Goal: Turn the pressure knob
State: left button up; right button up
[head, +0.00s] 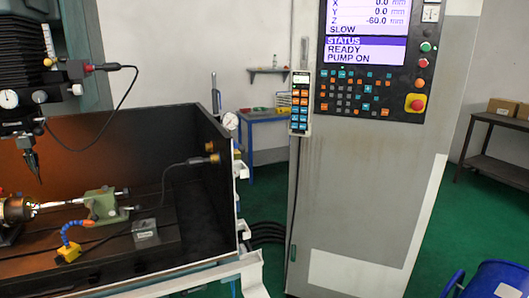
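I cannot make out for sure which part is the pressure knob. A small round white gauge (230,121) stands at the right end of the machine's dark enclosure. Just below it is a small brass-coloured fitting (237,152), too small to tell its shape. Brass-coloured fittings (211,153) also sit on the inner right wall, with a cable running from one. Another round gauge (9,99) is on the machine head at the left. Neither of my grippers is in view.
The grey control cabinet (350,210) stands right of the enclosure, its screen (367,30) reading READY and PUMP ON. A handheld pendant (300,105) hangs on its left edge. A blue barrel (497,280) is at the lower right. Green floor (420,265) is clear beside the cabinet.

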aim_at(241, 148)
jog(key=z, duration=0.9)
jog(key=i, duration=2.1)
jog(key=u, duration=2.05)
jog(key=i, duration=0.5)
jog(key=u, duration=0.05)
